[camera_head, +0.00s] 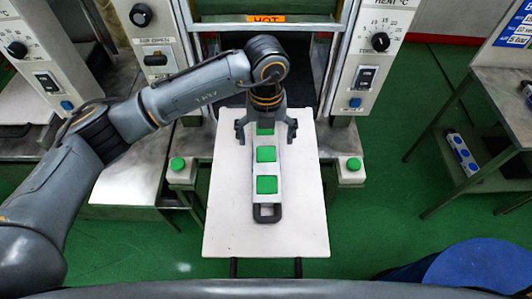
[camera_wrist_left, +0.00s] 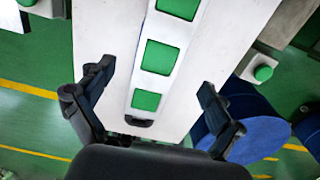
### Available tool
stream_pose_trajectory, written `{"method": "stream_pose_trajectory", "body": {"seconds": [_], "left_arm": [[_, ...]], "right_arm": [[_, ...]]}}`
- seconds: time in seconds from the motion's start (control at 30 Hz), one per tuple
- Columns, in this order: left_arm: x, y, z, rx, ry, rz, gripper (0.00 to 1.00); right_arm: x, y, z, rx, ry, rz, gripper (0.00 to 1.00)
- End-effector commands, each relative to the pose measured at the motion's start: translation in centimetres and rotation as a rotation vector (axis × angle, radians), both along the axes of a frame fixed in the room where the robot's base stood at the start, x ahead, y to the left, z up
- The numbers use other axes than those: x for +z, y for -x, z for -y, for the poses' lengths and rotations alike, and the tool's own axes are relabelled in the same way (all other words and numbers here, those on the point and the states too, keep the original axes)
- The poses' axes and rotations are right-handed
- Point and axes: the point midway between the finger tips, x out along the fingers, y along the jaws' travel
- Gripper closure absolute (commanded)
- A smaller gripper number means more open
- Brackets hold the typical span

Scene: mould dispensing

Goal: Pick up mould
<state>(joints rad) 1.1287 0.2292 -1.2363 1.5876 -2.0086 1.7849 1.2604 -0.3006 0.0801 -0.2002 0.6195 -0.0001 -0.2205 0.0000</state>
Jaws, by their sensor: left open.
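The mould (camera_head: 266,184) is a long, narrow white bar with green squares along its top and a dark loop handle at its near end. It lies lengthwise on a white board (camera_head: 225,215) in front of the press. My left gripper (camera_head: 266,130) points down over the far part of the mould, with one finger at each side. It is open and does not grip the mould. In the left wrist view, the mould (camera_wrist_left: 158,58) runs between the spread fingers (camera_wrist_left: 156,80), and its handle end shows low in the picture. My right gripper is not in view.
The press opening (camera_head: 300,70) with a "HOT" label is behind my left gripper, between two control panels. Green buttons (camera_head: 177,164) (camera_head: 353,164) flank the board. A side table (camera_head: 500,90) stands at right, with a bar with blue squares (camera_head: 461,152) below. A blue drum (camera_head: 480,270) is near right.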

Motion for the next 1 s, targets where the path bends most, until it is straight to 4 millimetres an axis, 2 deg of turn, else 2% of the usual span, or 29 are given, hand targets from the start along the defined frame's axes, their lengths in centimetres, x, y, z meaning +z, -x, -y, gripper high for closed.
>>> {"method": "stream_pose_trajectory", "body": {"seconds": [0.17, 0.3, 0.4, 0.7, 0.77, 1.0], "left_arm": [[-1.2, 0.2, -0.1, 0.000, -0.001, -0.004, 0.08], [-3.3, 0.4, -0.1, 0.000, -0.002, -0.006, 0.08], [-4.7, 0.2, -0.1, 0.001, 0.000, -0.004, 0.08], [-5.6, 0.2, 0.0, -0.001, 0.001, -0.001, 0.08], [-5.5, 0.2, 0.0, -0.001, 0.001, -0.001, 0.18], [-5.5, 0.2, 0.0, -0.001, 0.001, -0.001, 0.67]], "right_arm": [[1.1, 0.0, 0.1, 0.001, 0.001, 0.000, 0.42], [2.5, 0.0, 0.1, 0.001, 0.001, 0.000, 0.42], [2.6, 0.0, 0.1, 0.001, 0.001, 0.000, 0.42], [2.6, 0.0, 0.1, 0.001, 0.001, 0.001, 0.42], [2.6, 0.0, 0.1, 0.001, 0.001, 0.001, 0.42], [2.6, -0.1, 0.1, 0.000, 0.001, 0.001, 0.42]]}}
